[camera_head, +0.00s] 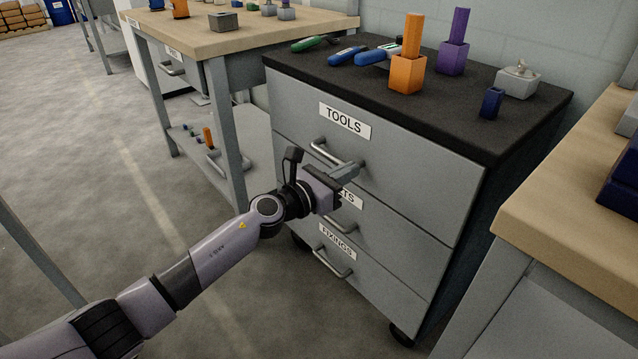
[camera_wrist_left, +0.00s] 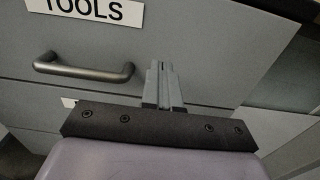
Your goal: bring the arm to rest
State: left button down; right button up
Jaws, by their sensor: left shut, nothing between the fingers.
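My left gripper (camera_head: 350,168) is in front of the grey drawer cabinet (camera_head: 420,190), near the right end of the handle (camera_head: 336,153) of the drawer labelled TOOLS. In the left wrist view its fingers (camera_wrist_left: 163,68) are together with nothing between them. There the TOOLS handle (camera_wrist_left: 84,69) lies to the left of the fingers, apart from them in the picture. All the drawers look shut. The arm reaches in from the lower left and partly covers the label of the middle drawer. My right gripper is not in view.
The cabinet's dark top (camera_head: 450,120) bears an orange block (camera_head: 408,74), a purple block (camera_head: 453,58), a small blue block (camera_head: 491,102), a grey part (camera_head: 519,80) and hand tools (camera_head: 347,55). Wooden workbenches stand left (camera_head: 180,35) and right (camera_head: 560,200). The floor (camera_head: 70,170) at left is mostly clear.

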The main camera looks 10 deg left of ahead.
pick_arm(q)
jog(key=p+v, duration=0.1)
jog(key=v, duration=0.5)
jog(key=shift+s+a, duration=0.2)
jog(key=shift+s, duration=0.15)
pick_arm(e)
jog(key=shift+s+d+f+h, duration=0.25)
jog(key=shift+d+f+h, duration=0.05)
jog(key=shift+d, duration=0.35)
